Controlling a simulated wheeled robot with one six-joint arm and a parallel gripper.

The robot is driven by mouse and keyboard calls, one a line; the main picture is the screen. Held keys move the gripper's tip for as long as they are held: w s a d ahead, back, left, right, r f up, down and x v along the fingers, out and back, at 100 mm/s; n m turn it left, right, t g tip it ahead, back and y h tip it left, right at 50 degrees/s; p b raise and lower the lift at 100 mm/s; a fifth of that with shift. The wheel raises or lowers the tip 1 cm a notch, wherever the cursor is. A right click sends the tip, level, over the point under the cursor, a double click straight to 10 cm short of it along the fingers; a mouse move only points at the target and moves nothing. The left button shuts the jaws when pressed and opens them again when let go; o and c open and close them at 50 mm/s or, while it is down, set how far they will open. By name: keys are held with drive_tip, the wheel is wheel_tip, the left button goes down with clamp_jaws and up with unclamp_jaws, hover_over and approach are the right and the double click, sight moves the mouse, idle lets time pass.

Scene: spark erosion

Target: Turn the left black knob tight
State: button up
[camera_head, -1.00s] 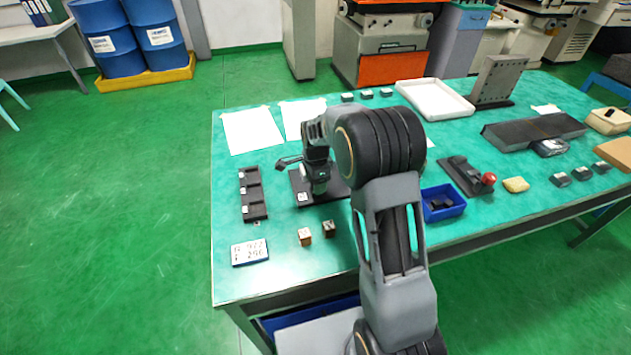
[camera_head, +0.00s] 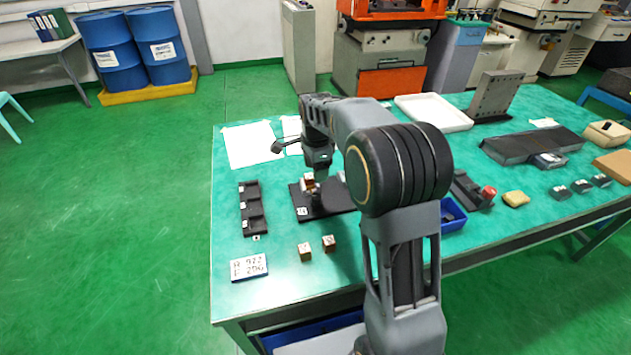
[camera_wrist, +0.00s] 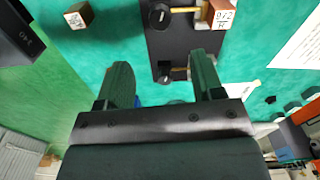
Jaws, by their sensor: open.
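A black plate (camera_head: 312,211) lies on the green table under my gripper (camera_head: 318,178); it also shows in the wrist view (camera_wrist: 182,40). Two black knobs with brass-coloured rods are on the plate in the wrist view: an upper knob (camera_wrist: 159,16) and a lower knob (camera_wrist: 163,76). The upper one appears to be toward the left in the head view. My gripper is open in the wrist view (camera_wrist: 162,68), with the lower knob appearing between its fingers, seemingly without contact; depth is unclear. A copper-coloured block (camera_wrist: 221,14) with a white label sits beside the upper rod.
Two loose copper-coloured blocks (camera_head: 305,251) (camera_head: 328,243) lie in front of the plate. A black slotted holder (camera_head: 252,208) and a number card (camera_head: 249,267) lie left. A blue bin (camera_head: 453,215) stands right, partly hidden by my arm. White sheets (camera_head: 250,144) lie behind.

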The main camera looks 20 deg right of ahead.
drive_tip(key=shift+r, duration=1.4)
drive_tip(key=s+r+n+t+p, duration=0.1)
drive_tip(key=s+n+t, duration=0.2)
drive_tip(key=s+n, duration=1.4)
drive_tip(key=s, duration=0.6)
drive_tip(key=shift+a+r+t+p, duration=0.15)
drive_tip(key=shift+r+t+p, duration=0.05)
drive_tip(key=shift+t+p, duration=0.15)
drive_tip(key=shift+s, duration=0.1)
